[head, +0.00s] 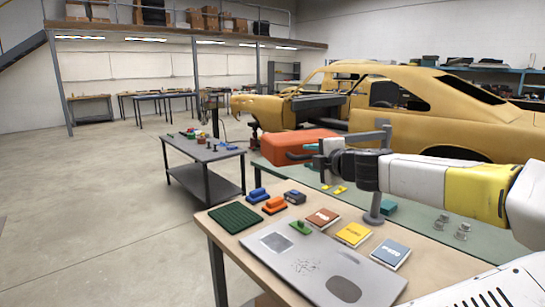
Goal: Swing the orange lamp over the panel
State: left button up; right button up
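The orange lamp (300,143) is a rounded orange box held out to the left from a grey post (376,206) with a round base. The post stands at the far edge of the workbench. The grey panel (316,264) lies flat on the bench, nearer and lower than the lamp head. It bears a light square, small dark marks and a dark oval. My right gripper (321,155) is at the right end of the lamp, beside a dark handle-like bar. Its fingers overlap the lamp and post arm, so grip and contact are unclear. My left gripper is out of view.
On the wooden bench (432,262) are a dark green ribbed mat (234,217), blue and orange blocks, a green piece on the panel, and brown, yellow and blue boxes (390,254). A grey table (205,152) and a yellow car shell (420,105) stand behind. The floor at left is clear.

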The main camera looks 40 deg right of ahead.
jog(key=v, duration=0.7)
jog(key=shift+s+a, duration=0.15)
jog(key=shift+s, duration=0.2)
jog(key=shift+r, duration=0.15)
dwell(0.3)
jog(key=w+a+r+m+g, duration=0.2)
jog(key=w+a+r+m, duration=0.3)
jog(key=w+a+m, duration=0.35)
jog(key=s+a+f+m+g+y, duration=0.1)
jog(key=a+f+g+y, duration=0.1)
jog(key=a, duration=0.8)
jog(key=s+a+f+m+g+y, duration=0.2)
jog(key=a+f, duration=0.3)
jog(key=a, duration=0.6)
jog(key=s+a+f+m+g+y, duration=0.2)
jog(key=a+f+y, duration=0.1)
jog(key=a, duration=0.7)
jog(key=shift+s+a+f+g, duration=0.15)
jog(key=shift+f+g, duration=0.15)
jog(key=shift+f, duration=0.4)
